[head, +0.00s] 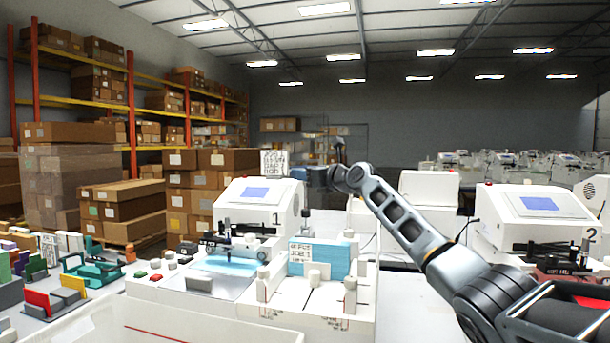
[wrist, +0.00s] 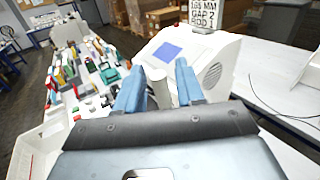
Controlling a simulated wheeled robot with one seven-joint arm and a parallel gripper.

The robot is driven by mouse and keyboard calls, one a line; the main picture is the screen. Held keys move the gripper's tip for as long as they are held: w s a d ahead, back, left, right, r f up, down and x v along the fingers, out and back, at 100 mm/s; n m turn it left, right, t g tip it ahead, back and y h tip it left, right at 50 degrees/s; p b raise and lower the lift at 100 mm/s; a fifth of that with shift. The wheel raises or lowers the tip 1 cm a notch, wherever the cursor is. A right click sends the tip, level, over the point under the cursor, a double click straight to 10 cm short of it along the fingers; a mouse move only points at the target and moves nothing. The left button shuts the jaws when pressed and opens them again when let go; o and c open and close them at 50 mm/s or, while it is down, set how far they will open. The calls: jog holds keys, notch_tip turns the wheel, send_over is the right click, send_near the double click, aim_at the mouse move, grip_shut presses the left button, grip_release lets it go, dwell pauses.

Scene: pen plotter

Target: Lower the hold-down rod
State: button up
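Plotter 1 (head: 258,200) is a white machine with a blue screen and a "1" on its front; it also shows in the wrist view (wrist: 190,50). A dark bar assembly (head: 240,232) crosses its front above a light-blue sheet (head: 225,264). I cannot tell which part is the hold-down rod. My gripper (head: 318,180) is raised at the right of plotter 1, its fingers hard to make out there. In the wrist view its two blue fingers (wrist: 160,88) stand apart. A pale cylinder (wrist: 160,94) shows between them; whether they touch it is unclear.
A white fixture with a blue block (head: 322,258) and several short posts stands right of plotter 1. A printed sign (head: 274,163) stands above the machine. Plotter 2 (head: 532,218) is at the right behind my arm. Coloured small items (head: 60,275) crowd the left.

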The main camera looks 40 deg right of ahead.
grip_shut()
dwell(0.4)
jog(key=shift+a, duration=0.1)
